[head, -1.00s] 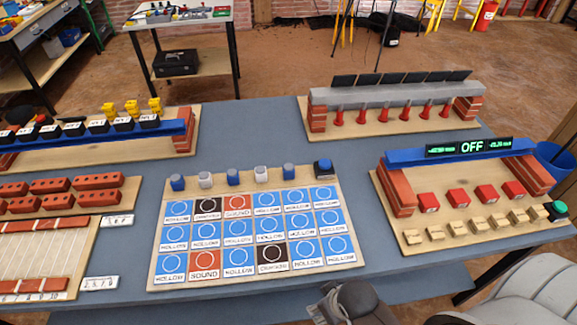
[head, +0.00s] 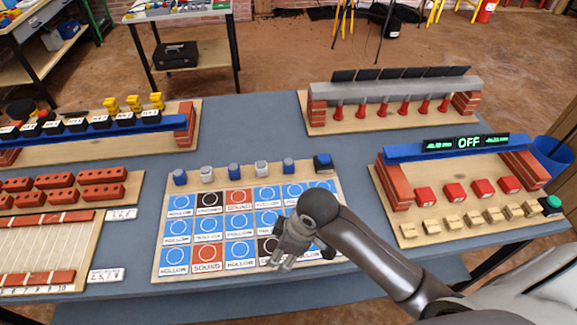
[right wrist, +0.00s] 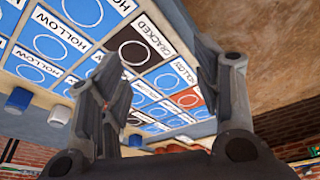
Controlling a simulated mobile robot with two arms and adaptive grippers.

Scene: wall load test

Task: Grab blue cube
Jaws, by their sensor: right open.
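A dark blue cube (head: 323,162) sits at the far right corner of the wooden tile board (head: 158,250), at the end of a row of small blue and white pieces. My right gripper (head: 280,264) is above the near part of the board, apart from the cube and closer to the front edge. It is open and empty; its spread fingers also show in the right wrist view (right wrist: 158,65). I cannot make out the cube in the right wrist view. My left gripper is out of view.
Blue, orange and black tiles fill the board. A small blue piece (head: 180,177) and a white piece (head: 207,174) stand along its far edge. A blue beam on brick posts (head: 398,186) stands to the right. Bare table lies behind the board.

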